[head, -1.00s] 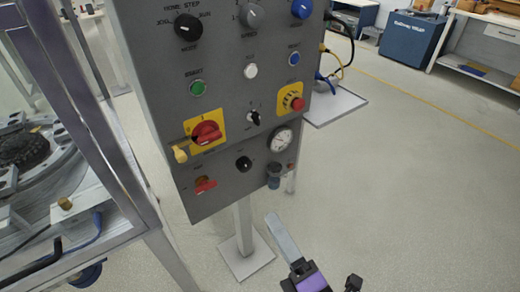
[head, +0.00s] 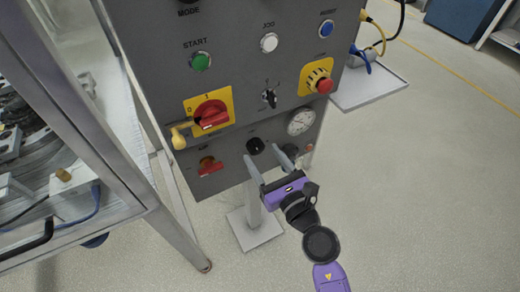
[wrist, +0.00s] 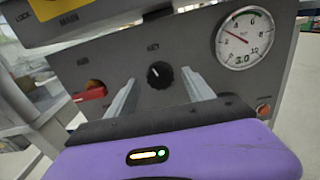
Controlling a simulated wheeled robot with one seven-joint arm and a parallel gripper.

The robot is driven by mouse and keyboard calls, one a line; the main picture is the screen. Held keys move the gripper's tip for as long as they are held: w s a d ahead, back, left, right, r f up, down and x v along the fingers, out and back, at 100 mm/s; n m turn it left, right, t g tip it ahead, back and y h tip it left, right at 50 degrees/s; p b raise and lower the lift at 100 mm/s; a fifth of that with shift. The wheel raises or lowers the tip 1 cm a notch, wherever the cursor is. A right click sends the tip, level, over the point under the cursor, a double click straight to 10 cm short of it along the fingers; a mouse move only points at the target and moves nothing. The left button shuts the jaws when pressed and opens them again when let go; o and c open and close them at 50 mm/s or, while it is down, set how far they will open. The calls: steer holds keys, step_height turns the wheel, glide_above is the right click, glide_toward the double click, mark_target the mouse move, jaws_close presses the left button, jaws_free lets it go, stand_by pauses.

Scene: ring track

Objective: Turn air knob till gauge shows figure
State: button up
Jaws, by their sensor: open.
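The gauge (head: 300,122) is a round white dial at the panel's lower right. In the wrist view the gauge (wrist: 243,38) has a red needle toward the upper left and a figure that looks like 3.0. A black knob (head: 255,146) with a white mark sits left of it; in the wrist view the knob (wrist: 160,75) appears between my fingers, its label looking like KEY. My gripper (head: 267,162) is open and empty, low in front of the panel. A dark fitting below the gauge is mostly hidden by the right finger. I cannot tell which is the air knob.
A red handle (head: 208,165) is left of the black knob. Above are a red main switch (head: 211,115) with a yellow tag and a red emergency button (head: 323,86). A metal-framed machine (head: 105,130) stands close on the left. The floor to the right is clear.

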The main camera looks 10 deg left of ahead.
mark_target(255, 146)
steer(key=shift+x, duration=1.3)
steer(key=shift+s, duration=0.1)
jaws_close()
